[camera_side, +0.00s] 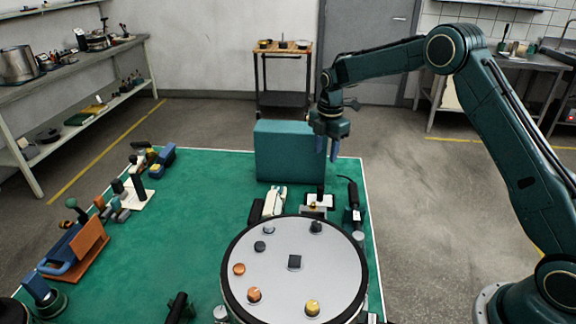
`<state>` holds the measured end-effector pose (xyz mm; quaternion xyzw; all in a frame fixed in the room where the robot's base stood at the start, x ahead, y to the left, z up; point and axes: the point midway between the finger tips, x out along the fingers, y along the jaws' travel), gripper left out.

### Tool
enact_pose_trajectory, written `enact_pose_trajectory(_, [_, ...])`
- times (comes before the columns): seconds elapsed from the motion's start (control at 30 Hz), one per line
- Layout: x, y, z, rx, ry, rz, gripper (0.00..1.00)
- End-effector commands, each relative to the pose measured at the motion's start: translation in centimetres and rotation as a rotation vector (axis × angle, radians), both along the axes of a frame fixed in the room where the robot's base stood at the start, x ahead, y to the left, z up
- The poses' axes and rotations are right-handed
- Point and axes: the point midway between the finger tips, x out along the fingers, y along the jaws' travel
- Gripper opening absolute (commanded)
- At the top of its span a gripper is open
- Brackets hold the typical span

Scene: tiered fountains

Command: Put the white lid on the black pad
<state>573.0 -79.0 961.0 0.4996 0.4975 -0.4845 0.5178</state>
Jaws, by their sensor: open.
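A round white disc (265,285) with a black rim stands at the front of the green work surface. A small white square piece (326,203) with a dark upright knob, possibly the white lid, sits just behind the disc; I cannot tell for sure. My gripper (328,152) is open and points down, empty as far as I can see. It hangs above and slightly behind that white piece, in front of the teal box.
A teal box (283,150) stands at the back of the green surface (185,240). Several small knobs (312,307) stand on the disc. A dark tool (354,205) lies right of the white piece. Blocks and tools (85,245) line the left edge. The left-middle surface is clear.

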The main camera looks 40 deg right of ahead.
Motion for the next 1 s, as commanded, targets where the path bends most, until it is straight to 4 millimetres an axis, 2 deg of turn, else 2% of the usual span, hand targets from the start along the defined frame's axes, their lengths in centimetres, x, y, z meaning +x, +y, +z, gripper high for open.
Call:
enact_pose_trajectory(0.03, [-0.5, 0.3, 1.5, 0.0, -0.014, -0.032, 0.44])
enact_pose_trajectory(0.2, [-2.9, 1.3, 6.1, 0.005, -0.057, -0.174, 0.44])
enact_pose_trajectory(0.5, [-8.4, 3.1, 13.0, 0.032, -0.132, -0.433, 0.44])
enact_pose_trajectory(0.8, [-15.1, 4.7, 17.9, 0.082, -0.203, -0.688, 0.44])
enact_pose_trajectory(1.0, [-20.0, 5.6, 20.0, 0.127, -0.245, -0.857, 0.44])
